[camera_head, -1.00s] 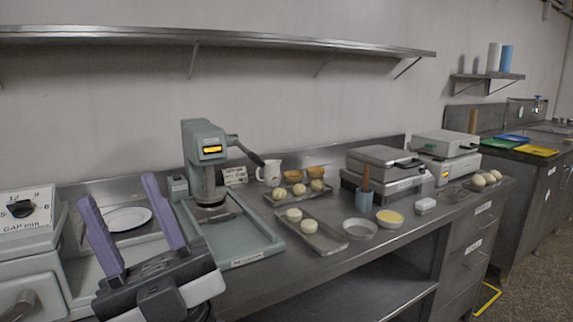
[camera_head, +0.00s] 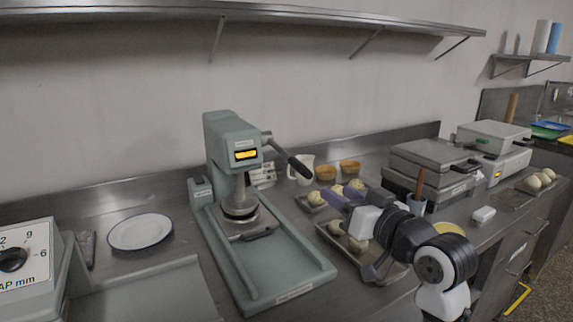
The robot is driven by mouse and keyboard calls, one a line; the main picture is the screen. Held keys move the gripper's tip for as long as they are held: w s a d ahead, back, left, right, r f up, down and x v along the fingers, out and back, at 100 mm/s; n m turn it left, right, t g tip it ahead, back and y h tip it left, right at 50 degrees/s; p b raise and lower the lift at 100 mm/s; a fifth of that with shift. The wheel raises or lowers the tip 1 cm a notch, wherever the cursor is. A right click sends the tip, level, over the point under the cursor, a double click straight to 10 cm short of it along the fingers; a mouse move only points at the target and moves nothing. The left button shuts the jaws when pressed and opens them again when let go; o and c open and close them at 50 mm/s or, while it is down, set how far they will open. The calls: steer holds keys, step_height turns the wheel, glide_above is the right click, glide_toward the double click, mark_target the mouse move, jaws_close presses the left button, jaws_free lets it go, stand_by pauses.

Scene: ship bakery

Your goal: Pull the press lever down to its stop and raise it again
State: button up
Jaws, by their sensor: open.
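The press (camera_head: 231,135) is a grey-green machine with a yellow display, standing upright on its base tray (camera_head: 318,272). Its lever (camera_head: 299,166) sticks out from the right side of the head and slopes down to the right, ending in a dark grip. Below the head, a round plate (camera_head: 240,207) sits on the press column. My gripper (camera_head: 345,192), with purple fingers, is open and empty. In the picture it is to the right of and below the lever grip, apart from it, over the dough trays.
Dough balls lie on trays (camera_head: 400,276) right of the press, partly behind my arm. A white jug (camera_head: 301,170) and yellow-brown bowls (camera_head: 350,167) stand behind the lever. A white plate (camera_head: 141,232) lies left. A shelf (camera_head: 300,14) runs above.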

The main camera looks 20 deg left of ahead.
mark_target(304, 171)
steer(key=p+x, duration=0.3)
steer(key=x, duration=1)
steer(key=shift+w+a, duration=0.1)
steer(key=shift+a, duration=0.15)
jaws_close()
